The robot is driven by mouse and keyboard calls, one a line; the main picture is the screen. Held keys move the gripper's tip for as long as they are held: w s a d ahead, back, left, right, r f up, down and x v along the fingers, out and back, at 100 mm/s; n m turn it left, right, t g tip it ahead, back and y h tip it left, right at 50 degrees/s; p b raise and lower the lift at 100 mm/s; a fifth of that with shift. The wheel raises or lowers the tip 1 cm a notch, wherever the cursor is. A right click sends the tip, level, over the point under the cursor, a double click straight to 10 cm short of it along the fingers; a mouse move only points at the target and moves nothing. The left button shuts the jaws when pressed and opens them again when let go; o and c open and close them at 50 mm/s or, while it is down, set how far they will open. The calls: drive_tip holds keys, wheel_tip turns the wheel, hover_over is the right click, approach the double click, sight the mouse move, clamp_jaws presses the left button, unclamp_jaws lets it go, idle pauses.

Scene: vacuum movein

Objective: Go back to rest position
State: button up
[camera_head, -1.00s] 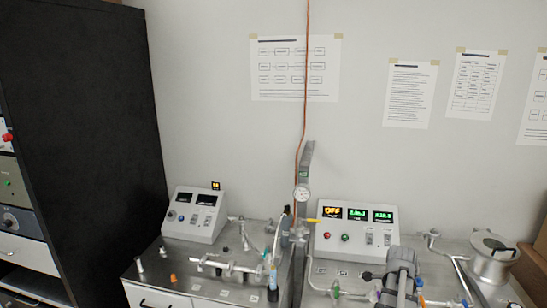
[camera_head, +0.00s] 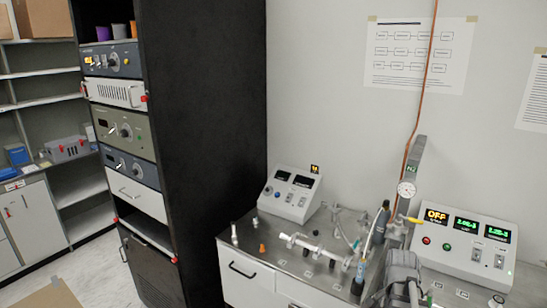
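My gripper's fingers cannot be made out, and nothing is seen held.
A steel-topped bench (camera_head: 240,232) carries a smaller control box (camera_head: 291,194) and glass and metal fittings (camera_head: 318,246). A tall black rack (camera_head: 210,110) with instruments stands left of it. Shelving (camera_head: 42,110) lines the far left. Open floor (camera_head: 90,275) shows at lower left.

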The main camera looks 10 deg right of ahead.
drive_tip(key=w+a+f+n+b, duration=0.1)
drive_tip(key=a+n, duration=0.6)
drive_tip(key=a, duration=0.5)
drive_tip(key=a+f+n+b, duration=0.2)
drive_tip(key=a+n, duration=0.4)
drive_tip(key=a, duration=0.7)
drive_tip(key=shift+w+n+y, duration=0.4)
